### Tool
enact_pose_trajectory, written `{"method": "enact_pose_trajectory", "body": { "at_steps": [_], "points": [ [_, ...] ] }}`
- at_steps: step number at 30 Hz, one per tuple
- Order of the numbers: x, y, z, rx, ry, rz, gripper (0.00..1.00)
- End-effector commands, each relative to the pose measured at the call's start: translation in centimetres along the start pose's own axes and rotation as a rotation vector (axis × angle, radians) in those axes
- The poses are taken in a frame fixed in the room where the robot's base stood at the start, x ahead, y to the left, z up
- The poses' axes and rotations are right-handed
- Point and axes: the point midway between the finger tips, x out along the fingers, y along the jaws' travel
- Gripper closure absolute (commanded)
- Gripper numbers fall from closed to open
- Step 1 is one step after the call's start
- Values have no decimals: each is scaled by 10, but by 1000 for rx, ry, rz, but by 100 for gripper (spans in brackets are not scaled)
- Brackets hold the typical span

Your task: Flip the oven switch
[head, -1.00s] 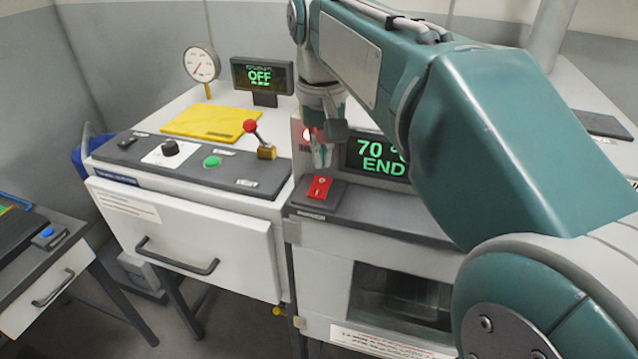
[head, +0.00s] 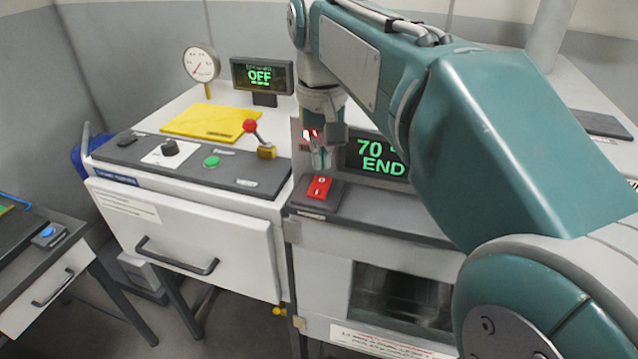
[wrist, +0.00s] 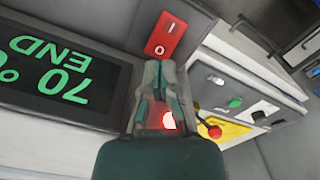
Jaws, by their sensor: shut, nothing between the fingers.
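The oven switch (head: 319,187) is a red rocker marked 0 and I, on the dark ledge at the front of the oven in the head view. It also shows in the wrist view (wrist: 166,35), just beyond my fingertips. My gripper (head: 321,166) points down right above and slightly behind the switch. The gripper (wrist: 158,66) is shut and empty. In the head view a small gap seems to lie between the fingertips and the switch; contact cannot be told for certain. The oven display (head: 378,157) beside it reads 70 and END, partly hidden by my arm.
Left of the oven stands a white cabinet with a red-knobbed lever (head: 251,127), a green button (head: 212,161) and a black knob (head: 170,147). A yellow folder (head: 210,121), a gauge (head: 201,64) and an OFF display (head: 262,75) are behind them.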

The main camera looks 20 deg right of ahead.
Motion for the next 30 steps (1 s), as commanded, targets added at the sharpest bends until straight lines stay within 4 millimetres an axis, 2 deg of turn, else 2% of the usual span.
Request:
{"method": "enact_pose_trajectory", "body": {
  "at_steps": [30],
  "points": [
    [7,0,0,0,0,0,100]
  ]
}}
